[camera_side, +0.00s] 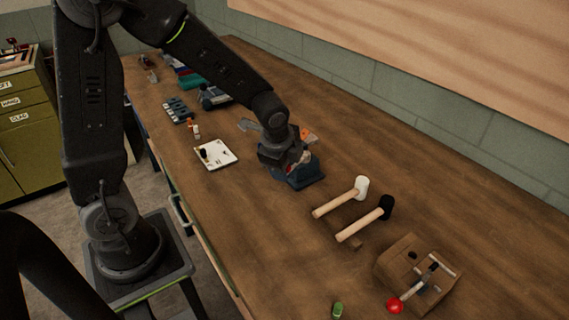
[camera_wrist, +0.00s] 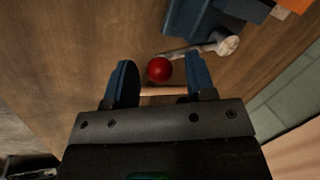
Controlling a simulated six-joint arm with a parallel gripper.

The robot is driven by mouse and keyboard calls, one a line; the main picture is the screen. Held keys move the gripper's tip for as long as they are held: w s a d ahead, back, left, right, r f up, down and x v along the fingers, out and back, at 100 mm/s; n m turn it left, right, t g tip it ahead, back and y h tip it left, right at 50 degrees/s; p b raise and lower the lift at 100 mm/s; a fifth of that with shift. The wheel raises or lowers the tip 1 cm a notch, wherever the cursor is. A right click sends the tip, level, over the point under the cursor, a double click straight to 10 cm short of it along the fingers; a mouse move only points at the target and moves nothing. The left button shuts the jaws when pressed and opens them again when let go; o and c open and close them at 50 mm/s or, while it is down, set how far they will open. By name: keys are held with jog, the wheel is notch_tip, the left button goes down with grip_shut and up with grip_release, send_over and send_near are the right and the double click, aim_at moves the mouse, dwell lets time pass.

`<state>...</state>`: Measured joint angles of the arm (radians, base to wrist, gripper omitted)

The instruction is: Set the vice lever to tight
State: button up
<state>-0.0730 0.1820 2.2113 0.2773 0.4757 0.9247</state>
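The blue vice (camera_wrist: 190,18) stands on the workbench at the top of the wrist view. In the side view its blue base (camera_side: 306,178) shows below my gripper (camera_side: 293,160), which hides much of it. A grey metal bar (camera_wrist: 190,50) with a round end lies beside the vice body. A red ball knob (camera_wrist: 159,69) sits near the bar's left end. In the wrist view my gripper (camera_wrist: 159,63) is open, with one finger on each side of the red knob. Gaps show between the knob and both fingers. I cannot read the lever's setting.
A white-headed mallet (camera_side: 342,198) and a black-headed mallet (camera_side: 365,219) lie right of the vice. A wooden block fixture (camera_side: 405,262) with another red knob (camera_side: 395,306) stands at the front right. A white board (camera_side: 215,155) lies to the left. An orange object (camera_side: 307,134) is behind the vice.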

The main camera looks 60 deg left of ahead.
jog(key=v, duration=1.3)
jog(key=shift+r, duration=0.35)
jog(key=shift+s+d, duration=0.1)
jog(key=shift+s, duration=0.05)
jog(key=s+d+r+n+t+h, duration=0.1)
jog(key=s+d+r+n+t, duration=0.1)
jog(key=s+n, duration=1)
jog(key=shift+d+h, duration=0.3)
jog(key=shift+d, duration=0.2)
